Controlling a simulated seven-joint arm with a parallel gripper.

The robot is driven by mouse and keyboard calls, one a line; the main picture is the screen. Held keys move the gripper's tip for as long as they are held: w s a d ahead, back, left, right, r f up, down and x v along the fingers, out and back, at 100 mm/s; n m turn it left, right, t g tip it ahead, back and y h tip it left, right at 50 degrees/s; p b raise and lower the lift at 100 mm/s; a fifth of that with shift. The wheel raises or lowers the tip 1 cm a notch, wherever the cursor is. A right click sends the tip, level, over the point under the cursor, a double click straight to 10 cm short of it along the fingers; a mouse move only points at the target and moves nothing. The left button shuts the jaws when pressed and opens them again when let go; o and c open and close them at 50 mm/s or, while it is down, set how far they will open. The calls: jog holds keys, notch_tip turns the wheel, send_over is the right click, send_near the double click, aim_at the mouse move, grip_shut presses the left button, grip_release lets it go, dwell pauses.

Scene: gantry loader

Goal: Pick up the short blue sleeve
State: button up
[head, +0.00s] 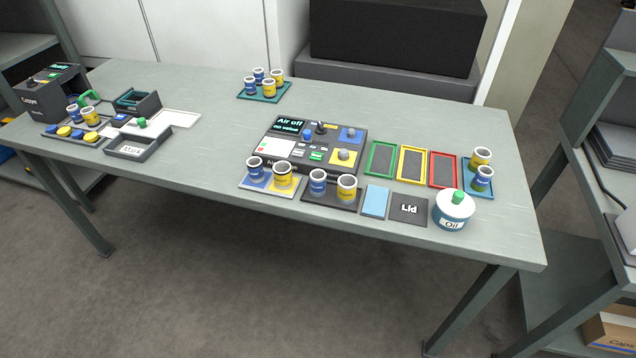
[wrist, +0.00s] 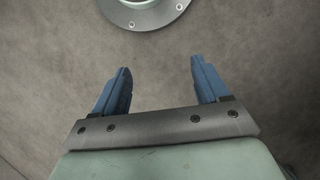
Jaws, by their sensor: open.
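Several blue sleeves with white rims show in the head view. One blue sleeve (head: 255,169) stands on the half-blue, half-yellow plate beside a yellow sleeve (head: 283,177). Another blue sleeve (head: 318,182) stands on a dark plate beside a yellow sleeve (head: 347,188). A third blue sleeve (head: 484,179) stands on the blue tray at the right, in front of a yellow one (head: 481,158). More stand at the back and far left. I cannot tell which blue one is short. My gripper (wrist: 160,68) is open and empty over bare floor, away from the sleeves.
A control panel (head: 301,156) reading "Air off" stands mid-table. Green, yellow and red frames (head: 445,184) lie right of it. A white oil pot (head: 452,221) and a "Lid" plate (head: 408,222) are at the front edge. The table between left and middle is clear.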

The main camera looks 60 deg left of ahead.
jog(key=w+a+r+n+t, duration=0.1)
jog(key=w+a+r, duration=0.3)
jog(key=a+r, duration=0.65)
jog(key=n+t+y, duration=0.3)
jog(key=n+t, duration=0.1)
jog(key=n, duration=0.5)
send_near(318, 183)
jog(key=w+d+f, duration=0.1)
jog(key=d+f, duration=0.1)
jog(key=d, duration=0.1)
jog(key=w+d+f, duration=0.1)
jog(key=d+f, duration=0.1)
jog(key=d, duration=0.1)
jog(key=w+d+f, duration=0.2)
jog(key=d+f, duration=0.1)
jog(key=shift+d, duration=0.2)
jog(key=s+a+r+n+t+y, duration=0.15)
jog(key=s+a+r+n, duration=0.25)
jog(key=a+r, duration=0.5)
jog(key=shift+y, duration=0.45)
jog(key=shift+s+d+x, duration=0.1)
jog(key=shift+s+x, duration=0.05)
jog(key=shift+x, duration=3.3)
jog(key=shift+s+d+x, duration=0.1)
jog(key=shift+d+x, duration=0.05)
jog(key=shift+x, duration=3.35)
jog(key=c, duration=1.2)
jog(key=shift+c, duration=0.2)
